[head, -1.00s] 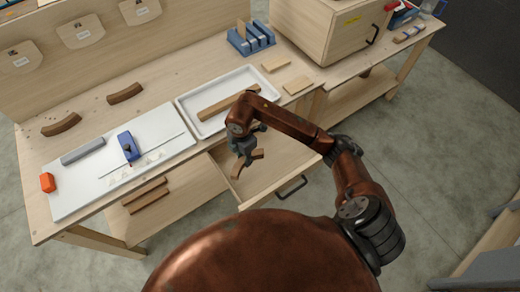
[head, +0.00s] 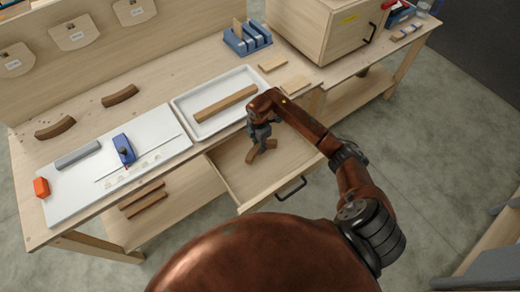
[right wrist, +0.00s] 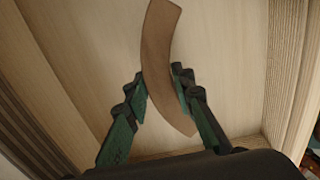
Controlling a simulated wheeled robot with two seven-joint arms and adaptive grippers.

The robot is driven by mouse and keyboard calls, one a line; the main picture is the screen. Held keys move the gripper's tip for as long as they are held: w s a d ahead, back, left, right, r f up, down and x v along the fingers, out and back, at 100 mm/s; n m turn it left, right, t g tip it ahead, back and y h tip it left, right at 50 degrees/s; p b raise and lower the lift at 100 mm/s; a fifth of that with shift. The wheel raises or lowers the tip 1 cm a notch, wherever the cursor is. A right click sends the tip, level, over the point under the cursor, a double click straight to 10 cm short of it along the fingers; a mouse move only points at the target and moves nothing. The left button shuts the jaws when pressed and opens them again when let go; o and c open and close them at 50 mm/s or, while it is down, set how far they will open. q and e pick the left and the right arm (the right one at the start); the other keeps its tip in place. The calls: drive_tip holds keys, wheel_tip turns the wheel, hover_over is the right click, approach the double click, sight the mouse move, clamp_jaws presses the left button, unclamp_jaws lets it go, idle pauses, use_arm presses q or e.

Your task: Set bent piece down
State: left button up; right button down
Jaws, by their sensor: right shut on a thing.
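My right gripper (head: 259,138) is shut on a brown bent piece (head: 252,155) over the open drawer (head: 236,182), near its back. In the right wrist view the bent piece (right wrist: 160,45) lies between the two green-black fingers (right wrist: 161,78), with the pale drawer floor behind it. I cannot tell if the piece touches the floor. My left gripper is not in view.
A white tray (head: 185,109) with a straight strip (head: 226,103) stands on the bench above the drawer. Two more bent pieces (head: 121,96) (head: 55,128) lie at the back left. The front of the drawer is bare, behind its dark handle (head: 291,188).

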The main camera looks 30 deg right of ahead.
drive_tip(key=shift+w+d+f+b, duration=0.1)
drive_tip(key=shift+d+f+b, duration=0.1)
drive_tip(key=shift+f, duration=0.8)
drive_tip(key=shift+w+d+f+b, duration=0.1)
drive_tip(key=shift+d+f, duration=0.05)
drive_tip(key=shift+f, duration=0.85)
drive_tip(key=shift+f, duration=0.2)
drive_tip(key=c, duration=1.7)
unclamp_jaws()
drive_tip(key=shift+o, duration=0.2)
wheel_tip(320, 180, up, 12)
drive_tip(key=shift+f+p, duration=0.2)
drive_tip(key=shift+p, duration=0.5)
drive_tip(key=shift+r, duration=0.4)
drive_tip(key=shift+a, duration=0.1)
